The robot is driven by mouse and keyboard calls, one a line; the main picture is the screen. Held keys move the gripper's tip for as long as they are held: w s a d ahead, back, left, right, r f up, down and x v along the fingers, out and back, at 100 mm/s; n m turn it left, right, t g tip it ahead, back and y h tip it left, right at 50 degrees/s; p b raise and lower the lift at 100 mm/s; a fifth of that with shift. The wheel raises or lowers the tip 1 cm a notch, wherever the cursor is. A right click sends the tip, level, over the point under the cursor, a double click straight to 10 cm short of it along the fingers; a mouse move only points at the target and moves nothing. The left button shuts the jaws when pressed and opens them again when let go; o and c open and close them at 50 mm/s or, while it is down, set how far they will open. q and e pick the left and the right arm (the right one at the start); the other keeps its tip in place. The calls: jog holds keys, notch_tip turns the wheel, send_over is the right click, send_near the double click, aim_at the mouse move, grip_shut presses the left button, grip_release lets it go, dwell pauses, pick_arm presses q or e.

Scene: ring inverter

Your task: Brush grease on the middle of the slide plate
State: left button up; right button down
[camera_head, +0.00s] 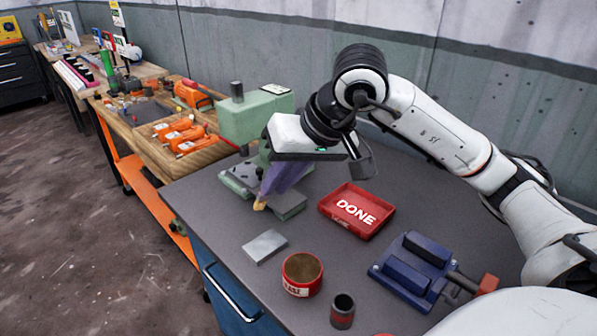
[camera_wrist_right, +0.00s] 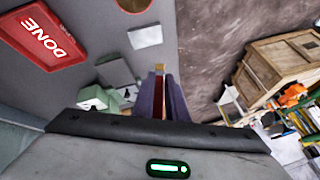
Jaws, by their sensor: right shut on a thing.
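The slide plate appears to be the small light-grey plate (camera_head: 265,246) lying flat on the dark bench top; it also shows in the wrist view (camera_wrist_right: 145,37). My right gripper (camera_head: 277,182) is tilted downward, shut on a brush with a red handle (camera_wrist_right: 160,100) seen between its purple fingers. The brush's yellowish tip (camera_head: 260,205) sticks out below the fingers. In the picture it lies above the plate and apart from it. A red tin (camera_head: 302,290) with a brown inside, likely grease, stands just right of the plate. My left gripper is out of view.
A green machine (camera_head: 240,122) with a grey-green block stands behind the fingers. A red DONE tray (camera_head: 355,209) lies to the right. A blue vise (camera_head: 412,268) and a small dark cup (camera_head: 342,310) are nearer. The bench's left front edge is close to the plate.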

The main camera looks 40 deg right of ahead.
jog(key=shift+s+d+f+n+b, duration=0.25)
jog(key=shift+d+f+n+b, duration=0.15)
jog(key=shift+f, duration=0.4)
jog(key=shift+s+d+f+n+b, duration=0.25)
jog(key=shift+d+f+n, duration=0.25)
jog(key=shift+f, duration=0.25)
jog(key=shift+s+d+f+n+b, duration=0.2)
jog(key=shift+d+f+n+b, duration=0.25)
jog(key=shift+f, duration=0.35)
